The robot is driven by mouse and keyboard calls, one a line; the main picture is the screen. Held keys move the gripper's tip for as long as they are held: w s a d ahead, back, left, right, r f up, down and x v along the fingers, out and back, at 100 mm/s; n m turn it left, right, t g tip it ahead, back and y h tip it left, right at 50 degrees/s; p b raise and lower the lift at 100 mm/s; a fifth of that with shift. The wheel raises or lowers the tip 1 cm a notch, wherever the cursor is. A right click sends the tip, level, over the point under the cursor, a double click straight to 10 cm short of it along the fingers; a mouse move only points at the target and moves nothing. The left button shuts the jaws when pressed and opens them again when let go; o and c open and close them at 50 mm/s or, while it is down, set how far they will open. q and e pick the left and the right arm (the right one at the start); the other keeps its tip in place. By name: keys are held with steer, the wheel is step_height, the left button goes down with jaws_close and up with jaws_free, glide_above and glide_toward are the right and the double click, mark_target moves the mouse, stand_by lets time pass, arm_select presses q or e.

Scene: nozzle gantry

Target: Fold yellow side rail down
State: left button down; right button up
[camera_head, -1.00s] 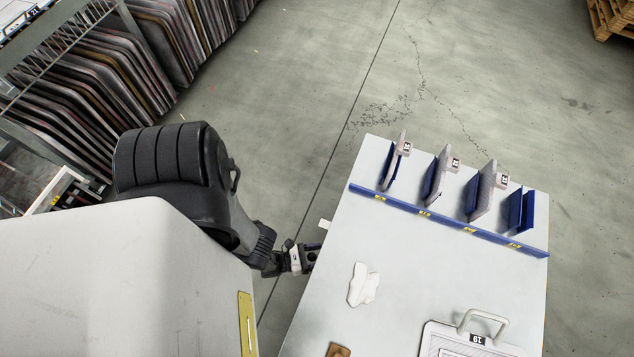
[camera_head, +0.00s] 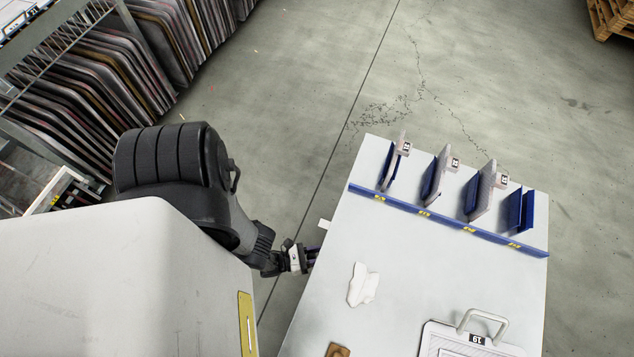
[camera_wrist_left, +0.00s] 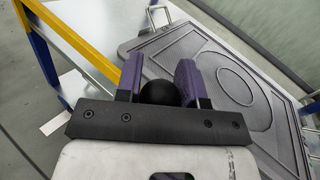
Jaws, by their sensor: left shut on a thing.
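A yellow rail (camera_wrist_left: 75,42) runs diagonally across the upper left of the left wrist view, beside a blue upright (camera_wrist_left: 40,50). My left gripper (camera_wrist_left: 159,78) has purple fingers around a round black knob (camera_wrist_left: 160,93). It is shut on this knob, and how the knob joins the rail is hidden. In the head view my left gripper (camera_head: 312,254) is at the left edge of the pale tabletop (camera_head: 410,270); the knob and yellow rail cannot be made out there. My right gripper is not in view.
A blue rack (camera_head: 445,222) with several upright plates stands along the tabletop's far edge. A white cloth (camera_head: 362,285) and a handled plate (camera_head: 480,338) lie nearer. A large grey plate (camera_wrist_left: 225,75) fills the wrist view's right.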

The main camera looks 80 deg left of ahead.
arm_select(q)
steer(key=shift+s+a+f, duration=0.2)
steer(key=shift+s+a, duration=0.1)
steer(key=shift+s, duration=0.2)
arm_select(e)
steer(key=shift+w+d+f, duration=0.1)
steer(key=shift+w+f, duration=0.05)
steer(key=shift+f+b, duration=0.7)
steer(key=shift+b, duration=0.05)
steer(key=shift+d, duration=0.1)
arm_select(q)
steer(key=s+a, duration=0.1)
steer(key=s+a+f, duration=0.1)
steer(key=s, duration=0.1)
steer(key=shift+s, duration=0.15)
